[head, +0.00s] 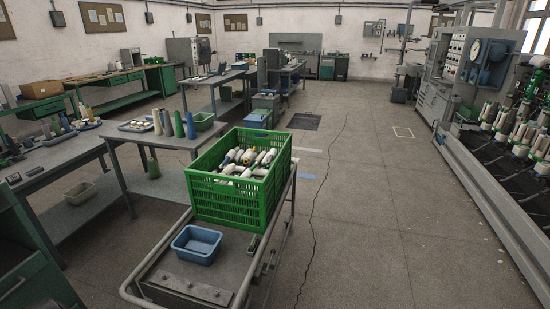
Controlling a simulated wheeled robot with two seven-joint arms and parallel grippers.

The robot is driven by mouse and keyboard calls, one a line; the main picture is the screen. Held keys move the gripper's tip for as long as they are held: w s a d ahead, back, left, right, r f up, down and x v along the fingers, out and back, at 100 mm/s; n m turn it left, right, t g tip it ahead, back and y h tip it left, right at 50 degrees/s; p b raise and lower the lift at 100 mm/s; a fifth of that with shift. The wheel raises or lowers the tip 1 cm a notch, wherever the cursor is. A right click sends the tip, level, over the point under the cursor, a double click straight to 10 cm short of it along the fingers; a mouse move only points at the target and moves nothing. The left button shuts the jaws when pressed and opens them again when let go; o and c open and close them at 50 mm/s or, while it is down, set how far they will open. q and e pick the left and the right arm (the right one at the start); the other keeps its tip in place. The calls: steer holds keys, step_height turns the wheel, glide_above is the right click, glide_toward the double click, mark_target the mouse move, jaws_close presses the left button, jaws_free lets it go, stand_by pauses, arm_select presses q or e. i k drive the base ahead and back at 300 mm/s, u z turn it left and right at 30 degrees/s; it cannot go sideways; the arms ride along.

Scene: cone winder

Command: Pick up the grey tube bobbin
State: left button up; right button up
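I cannot pick out a grey tube bobbin with certainty. A slim dark grey-green cone (179,124) stands upright on the grey table left of the green crate, next to a blue cone (190,125). Many mostly white bobbins (247,162) lie jumbled in the green crate (238,203); their tube colours are too small to tell. More small upright cones stand on the left bench (78,148). Neither of my grippers is in view.
The crate stands on a metal trolley (228,272) with a blue bin (196,244) in front of it. A winding machine (508,185) with several spindles runs along the right. The floor (380,210) between trolley and machine is clear. A beige bin (80,193) sits low at left.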

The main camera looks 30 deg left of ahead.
mark_target(272, 155)
steer(key=z, duration=0.3)
steer(key=i, duration=3.35)
steer(key=u, duration=1.9)
steer(key=i, duration=0.9)
steer(key=u, duration=0.8)
